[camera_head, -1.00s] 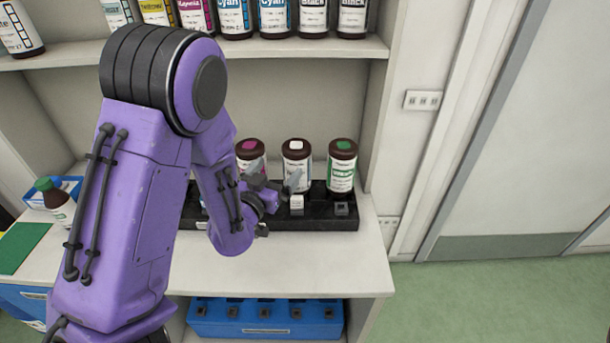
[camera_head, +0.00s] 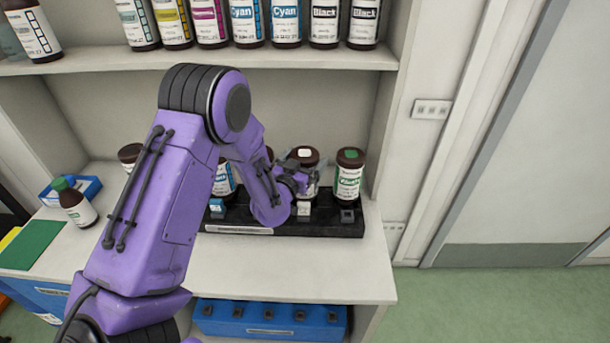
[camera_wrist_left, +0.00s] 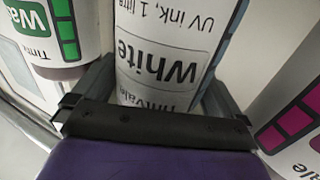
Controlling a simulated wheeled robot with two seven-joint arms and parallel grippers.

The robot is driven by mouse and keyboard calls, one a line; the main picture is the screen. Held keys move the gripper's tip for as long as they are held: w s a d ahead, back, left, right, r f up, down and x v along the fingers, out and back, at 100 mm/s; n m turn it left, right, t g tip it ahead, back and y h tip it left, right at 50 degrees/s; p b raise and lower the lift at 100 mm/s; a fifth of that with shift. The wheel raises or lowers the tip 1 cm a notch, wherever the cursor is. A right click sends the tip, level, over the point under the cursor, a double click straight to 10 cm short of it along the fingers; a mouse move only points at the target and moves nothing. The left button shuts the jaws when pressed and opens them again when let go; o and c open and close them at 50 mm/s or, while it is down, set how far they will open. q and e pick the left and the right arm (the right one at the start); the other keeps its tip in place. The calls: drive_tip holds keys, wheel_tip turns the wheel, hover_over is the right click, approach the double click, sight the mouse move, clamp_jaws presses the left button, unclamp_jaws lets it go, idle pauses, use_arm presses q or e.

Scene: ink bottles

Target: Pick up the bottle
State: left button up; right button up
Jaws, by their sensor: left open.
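A brown bottle with a white cap (camera_head: 306,156) stands upright in the black rack (camera_head: 330,228). In the left wrist view its label reads "White" (camera_wrist_left: 160,55), upside down. My left gripper (camera_head: 299,172) is at this bottle, coming from the front. In the left wrist view my left gripper (camera_wrist_left: 155,95) is open, with one finger on each side of the bottle. Contact with the bottle cannot be made out. The arm hides the bottle's lower left part in the head view. My right gripper is not in view.
A cyan-labelled bottle (camera_head: 224,178) shows left of the forearm. A green-capped bottle (camera_head: 74,203) stands near a blue tray (camera_head: 88,188). Several bottles line the upper shelf (camera_head: 230,58). The counter front is clear.

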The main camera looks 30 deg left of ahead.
use_arm(q)
drive_tip(key=c, duration=1.6)
drive_tip(key=shift+r, duration=0.1)
